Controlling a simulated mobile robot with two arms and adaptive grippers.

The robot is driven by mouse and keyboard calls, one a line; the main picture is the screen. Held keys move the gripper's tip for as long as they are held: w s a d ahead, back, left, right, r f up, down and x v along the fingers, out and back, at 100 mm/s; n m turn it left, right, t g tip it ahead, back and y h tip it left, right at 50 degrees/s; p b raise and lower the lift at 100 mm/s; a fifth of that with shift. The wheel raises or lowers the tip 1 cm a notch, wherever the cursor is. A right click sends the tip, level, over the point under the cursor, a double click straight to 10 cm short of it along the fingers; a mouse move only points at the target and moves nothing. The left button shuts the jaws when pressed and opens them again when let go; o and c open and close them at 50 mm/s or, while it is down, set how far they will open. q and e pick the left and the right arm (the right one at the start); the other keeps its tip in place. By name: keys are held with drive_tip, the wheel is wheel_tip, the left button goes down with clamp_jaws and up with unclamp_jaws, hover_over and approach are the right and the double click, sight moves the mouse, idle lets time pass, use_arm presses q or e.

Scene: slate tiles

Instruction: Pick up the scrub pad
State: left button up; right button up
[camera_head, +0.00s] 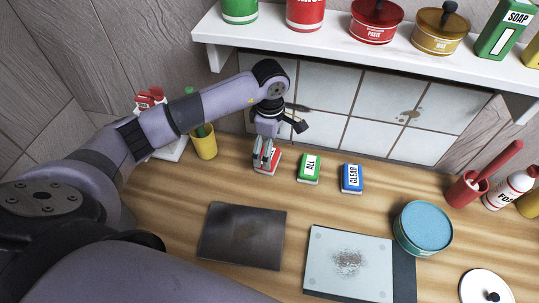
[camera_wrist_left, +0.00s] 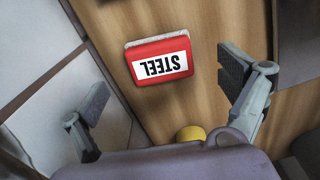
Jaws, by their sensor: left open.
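Three small label-bearing pads lie in a row on the wooden counter. A red one marked STEEL (camera_head: 266,168) is at the left, a green one (camera_head: 309,168) in the middle and a blue one (camera_head: 351,178) at the right. The frames do not show which is the scrub pad meant. My left gripper (camera_head: 263,162) points down over the red pad and partly hides it. In the left wrist view the red pad (camera_wrist_left: 160,62) lies between the spread, empty fingers, with visible space on both sides. My right gripper is not in view.
A yellow cup (camera_head: 203,142) stands left of the gripper, and a tiled wall (camera_head: 320,90) rises close behind. A white shelf (camera_head: 330,40) overhangs. A dark plate (camera_head: 242,236), a pale plate (camera_head: 345,262) and a blue round tin (camera_head: 424,226) lie nearer. Bare counter separates them from the pads.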

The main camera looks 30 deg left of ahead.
use_arm(q)
drive_tip(key=f, duration=0.1)
drive_tip(key=f+p, duration=0.1)
drive_tip(key=f, duration=0.2)
drive_tip(key=shift+a+f+p, duration=0.25)
drive_tip(key=shift+f+p, duration=0.05)
drive_tip(key=shift+f, duration=0.3)
drive_tip(key=shift+c, duration=0.3)
drive_tip(key=c, duration=1.1)
